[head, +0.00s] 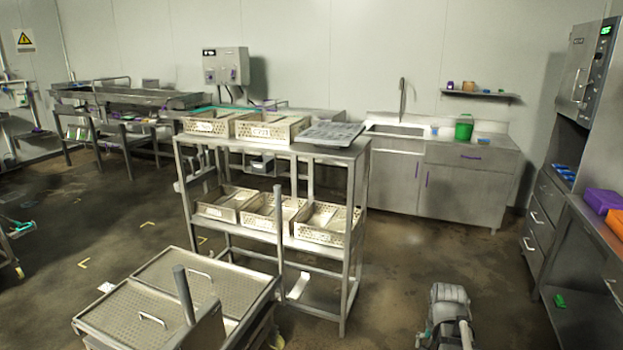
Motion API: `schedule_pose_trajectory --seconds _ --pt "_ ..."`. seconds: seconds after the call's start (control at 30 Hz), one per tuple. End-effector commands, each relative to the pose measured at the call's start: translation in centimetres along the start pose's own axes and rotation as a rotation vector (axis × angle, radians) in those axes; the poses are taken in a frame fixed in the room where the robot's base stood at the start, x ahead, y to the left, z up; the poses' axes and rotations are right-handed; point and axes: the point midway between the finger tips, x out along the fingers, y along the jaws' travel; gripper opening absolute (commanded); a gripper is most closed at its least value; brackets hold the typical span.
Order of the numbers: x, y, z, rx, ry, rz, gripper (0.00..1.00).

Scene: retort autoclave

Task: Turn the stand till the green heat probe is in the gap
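I cannot make out a heat probe or a gap for it in the head view. A small green item (560,300) lies low at the right, under the counter; I cannot tell what it is. At the left edge a partly cut-off wheeled frame (14,245) carries a teal-green piece (22,228); I cannot tell whether it is the stand. A grey jointed arm part, which looks like mine, shows at the bottom right. No gripper fingers can be made out, and nothing is seen held.
A steel rack (273,147) with perforated crates (270,128) stands mid-room. A lidded steel cart (165,285) is in front of it. A sink counter (470,180) with a green bucket (464,128) is behind. A steel cabinet (585,70) stands right. Floor between rack and right counter is mostly clear.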

Motion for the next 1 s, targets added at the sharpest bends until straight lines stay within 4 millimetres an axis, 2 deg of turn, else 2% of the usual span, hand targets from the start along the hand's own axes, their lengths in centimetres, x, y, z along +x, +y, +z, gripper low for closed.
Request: schedule_pose_trajectory --seconds 0.03,0.2,0.5,0.7,1.0 --pt "0.0 -1.1 1.2 -0.063 0.0 0.0 1.0" --pt "0.0 -4.2 4.4 -0.265 -0.001 -0.002 1.0" --pt "0.0 -8.5 9.8 -0.592 -0.001 -0.006 1.0" --pt "0.0 -9.7 11.5 -0.7 -0.001 -0.007 1.0" --pt "0.0 -9.9 11.7 -0.717 -0.001 -0.007 1.0"
